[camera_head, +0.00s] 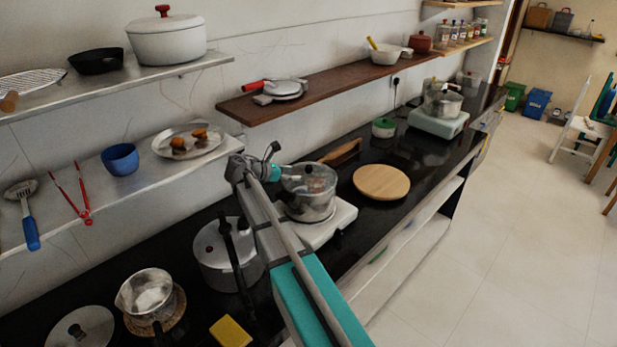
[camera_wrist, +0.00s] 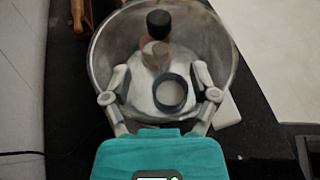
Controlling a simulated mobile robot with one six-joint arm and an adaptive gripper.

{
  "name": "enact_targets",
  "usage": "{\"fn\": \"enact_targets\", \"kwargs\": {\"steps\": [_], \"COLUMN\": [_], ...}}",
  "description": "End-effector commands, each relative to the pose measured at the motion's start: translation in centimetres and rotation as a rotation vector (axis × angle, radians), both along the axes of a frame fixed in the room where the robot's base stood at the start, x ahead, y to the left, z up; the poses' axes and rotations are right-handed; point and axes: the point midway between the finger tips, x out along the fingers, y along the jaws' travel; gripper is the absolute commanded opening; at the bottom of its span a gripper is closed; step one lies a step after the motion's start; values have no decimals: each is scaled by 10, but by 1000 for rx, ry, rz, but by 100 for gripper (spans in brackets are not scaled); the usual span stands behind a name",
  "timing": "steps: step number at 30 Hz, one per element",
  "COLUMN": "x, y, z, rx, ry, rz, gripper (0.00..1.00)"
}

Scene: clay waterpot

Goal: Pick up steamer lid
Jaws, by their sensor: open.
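The steamer lid (camera_wrist: 205,45) looks like a round, see-through glass lid with a metal rim and a dark knob (camera_wrist: 159,23). In the head view the lid (camera_head: 318,178) sits on a shiny metal pot (camera_head: 312,207) on a white stove. My gripper (camera_wrist: 160,75) is open, its two fingers spread over the near part of the lid. The knob is beyond the fingertips, not between them. A dark ring shape (camera_wrist: 171,92) shows between the fingers; I cannot tell what it is. In the head view my arm hides part of the pot, and the fingers are hard to make out.
A large metal pot (camera_head: 214,262) stands left of my arm. A round wooden board (camera_head: 381,182) lies right of the stove. A small saucepan (camera_head: 146,292), another lid (camera_head: 84,329) and a yellow sponge (camera_head: 230,332) are near the front. Wall shelves (camera_head: 285,112) run above the counter.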

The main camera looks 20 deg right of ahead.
Motion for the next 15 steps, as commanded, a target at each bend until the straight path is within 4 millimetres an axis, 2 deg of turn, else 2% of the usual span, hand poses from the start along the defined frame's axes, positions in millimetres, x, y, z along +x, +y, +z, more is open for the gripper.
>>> {"fn": "enact_targets", "kwargs": {"steps": [5, 15], "x": [1, 5], "y": [-13, -51], "z": [0, -3], "rx": [0, 0], "ry": [1, 0], "rz": [-2, 0], "gripper": [76, 76]}}
